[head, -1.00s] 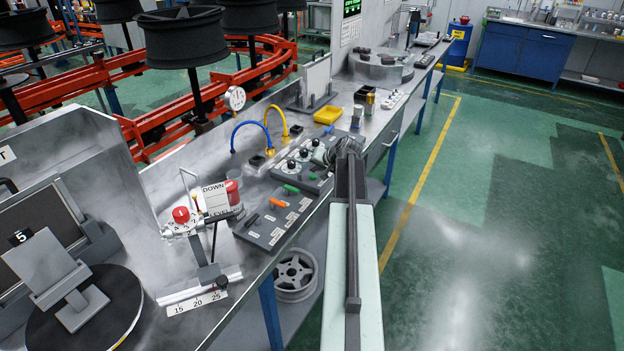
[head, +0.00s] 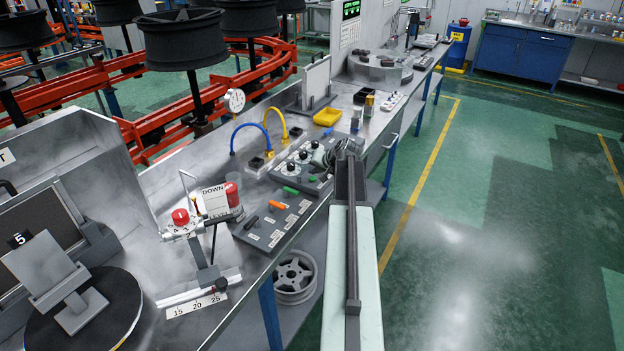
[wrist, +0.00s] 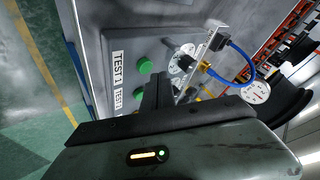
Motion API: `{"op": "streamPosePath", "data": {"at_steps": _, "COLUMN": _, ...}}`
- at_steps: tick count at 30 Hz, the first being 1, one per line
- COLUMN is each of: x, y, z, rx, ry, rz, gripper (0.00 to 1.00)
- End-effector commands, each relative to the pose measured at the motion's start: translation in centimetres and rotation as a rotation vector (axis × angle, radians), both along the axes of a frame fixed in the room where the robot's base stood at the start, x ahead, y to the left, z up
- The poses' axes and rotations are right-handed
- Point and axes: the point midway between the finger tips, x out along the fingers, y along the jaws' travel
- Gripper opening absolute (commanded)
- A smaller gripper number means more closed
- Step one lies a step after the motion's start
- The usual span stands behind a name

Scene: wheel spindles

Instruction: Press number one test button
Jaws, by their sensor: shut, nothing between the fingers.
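In the wrist view a grey panel carries two round green buttons. The number one test button (wrist: 146,66) sits beside a white label reading TEST 1 (wrist: 118,67). My gripper (wrist: 160,84) is shut and empty. Its dark fingers show just right of the TEST 1 button and partly over the panel. I cannot tell whether they touch the panel. In the head view the control box (head: 303,163) with dials stands on the bench beside my arm's far end.
A blue hose (head: 251,133) and a yellow hose (head: 276,119) stand behind the box, near a round gauge (head: 235,100). A grey panel with labels and an orange handle (head: 278,204) lies closer. The green floor at right is clear.

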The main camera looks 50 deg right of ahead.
Motion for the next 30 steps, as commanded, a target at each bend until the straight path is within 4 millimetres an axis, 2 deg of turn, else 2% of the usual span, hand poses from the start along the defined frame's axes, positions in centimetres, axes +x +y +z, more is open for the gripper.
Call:
{"op": "streamPosePath", "data": {"at_steps": 20, "x": 0.07, "y": 0.08, "z": -0.02, "rx": 0.0, "ry": 0.0, "rz": 0.002, "gripper": 0.0}}
{"op": "streamPosePath", "data": {"at_steps": 30, "x": 0.15, "y": 0.12, "z": -0.92, "rx": 0.0, "ry": 0.0, "rz": 0.002, "gripper": 0.0}}
